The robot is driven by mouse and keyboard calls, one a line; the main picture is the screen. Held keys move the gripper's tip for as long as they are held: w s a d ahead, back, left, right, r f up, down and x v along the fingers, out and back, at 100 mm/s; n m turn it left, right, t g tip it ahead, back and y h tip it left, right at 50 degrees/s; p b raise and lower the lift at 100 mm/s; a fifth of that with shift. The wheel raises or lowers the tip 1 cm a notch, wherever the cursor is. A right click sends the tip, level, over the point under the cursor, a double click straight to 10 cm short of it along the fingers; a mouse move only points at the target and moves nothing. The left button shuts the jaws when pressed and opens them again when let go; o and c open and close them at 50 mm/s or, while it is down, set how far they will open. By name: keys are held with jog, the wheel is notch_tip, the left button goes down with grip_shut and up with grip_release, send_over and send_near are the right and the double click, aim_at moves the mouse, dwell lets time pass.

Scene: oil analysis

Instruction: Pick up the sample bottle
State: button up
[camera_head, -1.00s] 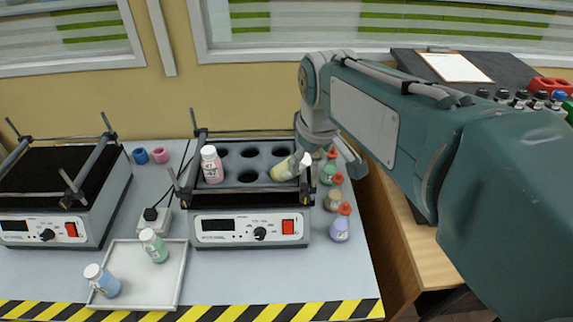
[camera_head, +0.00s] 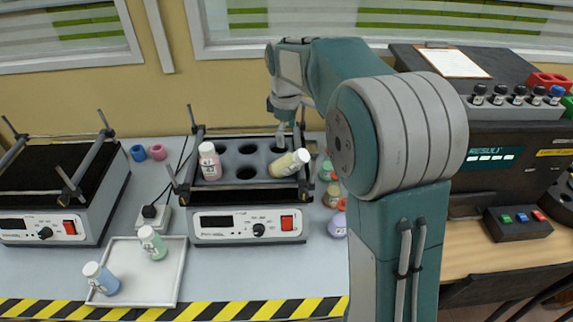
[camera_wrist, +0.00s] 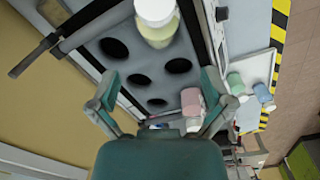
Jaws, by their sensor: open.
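A pale yellow bottle with a white cap (camera_head: 282,164) leans on the right part of the middle shaker's rack, its cap toward the upper right. It also shows at the top of the wrist view (camera_wrist: 158,32). A pink bottle with a white cap (camera_head: 211,167) stands in the rack's left part; it shows in the wrist view too (camera_wrist: 192,103). My gripper (camera_wrist: 160,88) is open and empty, its fingers spread over the rack. In the head view my gripper (camera_head: 284,135) is above the rack's back right, behind the yellow bottle, its fingertips partly unclear.
The middle shaker (camera_head: 248,228) has upright posts and rails around its rack. A white tray (camera_head: 178,285) holds a green bottle (camera_head: 152,245) and a blue bottle (camera_head: 103,283). Several orange-capped bottles stand right of the shaker, partly behind my arm. Another shaker (camera_head: 45,228) is at left.

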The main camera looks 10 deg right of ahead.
aim_at(287, 155)
notch_tip(287, 155, down, 5)
jog(key=shift+d+f, duration=0.1)
jog(key=shift+f, duration=0.1)
jog(key=f, duration=0.5)
jog(key=shift+w+d+f, duration=0.15)
jog(key=shift+d, duration=0.15)
jog(key=c, duration=1.1)
